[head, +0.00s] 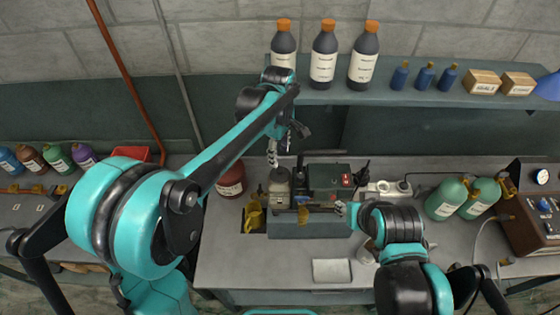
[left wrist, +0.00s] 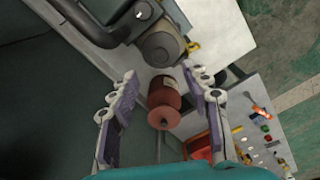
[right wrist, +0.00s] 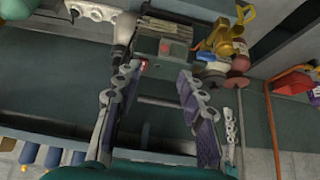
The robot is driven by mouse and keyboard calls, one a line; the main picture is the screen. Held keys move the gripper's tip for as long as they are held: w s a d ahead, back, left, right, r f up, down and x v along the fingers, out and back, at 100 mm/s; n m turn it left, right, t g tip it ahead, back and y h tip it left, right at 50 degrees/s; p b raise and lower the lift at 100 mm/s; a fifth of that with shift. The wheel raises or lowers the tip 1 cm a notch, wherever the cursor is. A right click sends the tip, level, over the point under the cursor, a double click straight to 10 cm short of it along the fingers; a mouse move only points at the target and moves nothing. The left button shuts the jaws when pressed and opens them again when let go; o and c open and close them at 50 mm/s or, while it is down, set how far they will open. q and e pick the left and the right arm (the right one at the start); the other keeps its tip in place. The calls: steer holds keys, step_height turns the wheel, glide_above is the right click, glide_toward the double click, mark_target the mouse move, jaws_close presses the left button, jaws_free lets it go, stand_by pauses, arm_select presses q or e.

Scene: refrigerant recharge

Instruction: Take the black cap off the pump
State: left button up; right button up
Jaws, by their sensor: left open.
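The pump (head: 335,180), a dark green-grey box with a red switch, stands mid-bench in the head view. It also shows in the right wrist view (right wrist: 160,50). A black upright part (head: 299,172) rises at its left side; I cannot tell whether this is the black cap. My left gripper (head: 279,150) is open and empty, above the beige jug (head: 278,190) left of the pump. Its fingers frame a red canister (left wrist: 165,95) below in the left wrist view. My right gripper (right wrist: 160,80) is open and empty at the pump's front, pointing left in the head view.
A shelf (head: 400,98) with dark bottles runs behind the bench. A white power strip (head: 388,188) and green cylinders (head: 446,198) stand right of the pump. Yellow fittings (head: 253,215) sit at its left. The bench front left (head: 225,260) is clear.

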mark_target(280, 169)
arm_select(q)
steer(key=shift+w+d, duration=0.15)
steer(key=shift+d, duration=0.2)
steer(key=shift+f, duration=0.3)
steer(key=f, duration=0.7)
steer(key=shift+s+a+f, duration=0.15)
steer(key=shift+s, duration=0.05)
jaws_close()
